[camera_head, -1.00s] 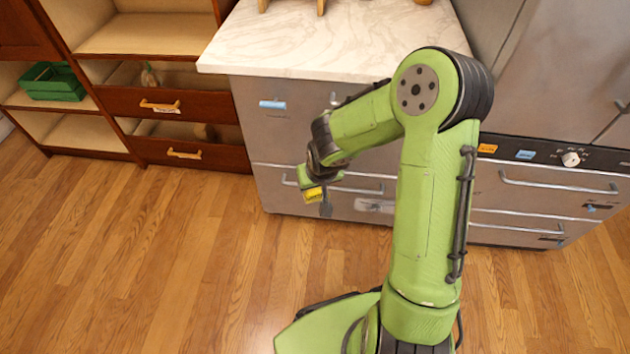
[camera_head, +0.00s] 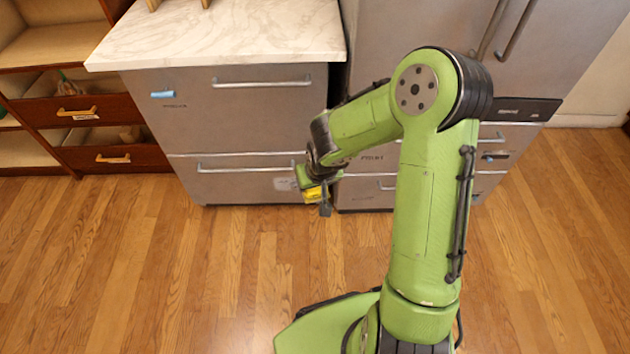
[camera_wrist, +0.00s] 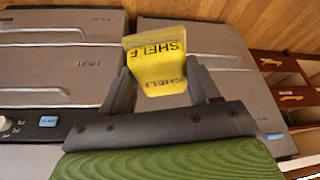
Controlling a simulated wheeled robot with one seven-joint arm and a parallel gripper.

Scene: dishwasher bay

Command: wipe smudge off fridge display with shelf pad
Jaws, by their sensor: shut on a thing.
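The yellow pad (camera_wrist: 155,65), printed "SHELF", is held between the two dark fingers of my gripper (camera_wrist: 163,86) in the wrist view. In the head view my gripper (camera_head: 318,193) is low, in front of the steel fronts, with a bit of the yellow pad (camera_head: 314,195) showing. The tall steel fridge (camera_head: 430,38) with two long upright handles stands at the upper right. A dark panel (camera_head: 522,109) shows on its right side, partly hidden by my arm; I cannot tell whether it is the display. No smudge can be made out.
A marble-topped counter (camera_head: 225,32) with steel drawers (camera_head: 235,125) stands left of the fridge. Wooden shelving (camera_head: 45,40) with drawers is at the far left. The wood floor (camera_head: 130,270) in front is clear.

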